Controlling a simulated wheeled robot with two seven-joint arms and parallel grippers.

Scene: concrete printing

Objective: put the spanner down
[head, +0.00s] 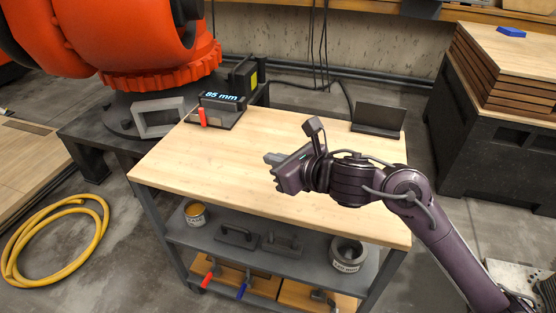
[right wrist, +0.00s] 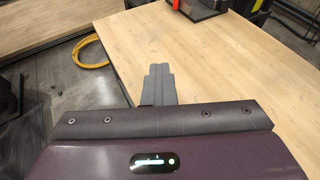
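My right gripper (head: 271,160) is above the near middle of the wooden bench top (head: 240,150), pointing left. In the right wrist view its two grey fingers (right wrist: 158,85) lie together, with nothing visible between them. I cannot make out a spanner in either view. A red-handled tool (head: 208,277) and a blue-handled tool (head: 243,288) lie on the bottom shelf, but their heads are unclear. My left gripper is not in view.
The shelf below holds a tin (head: 195,213) and a grey tub (head: 347,256). Much of the bench top is clear.

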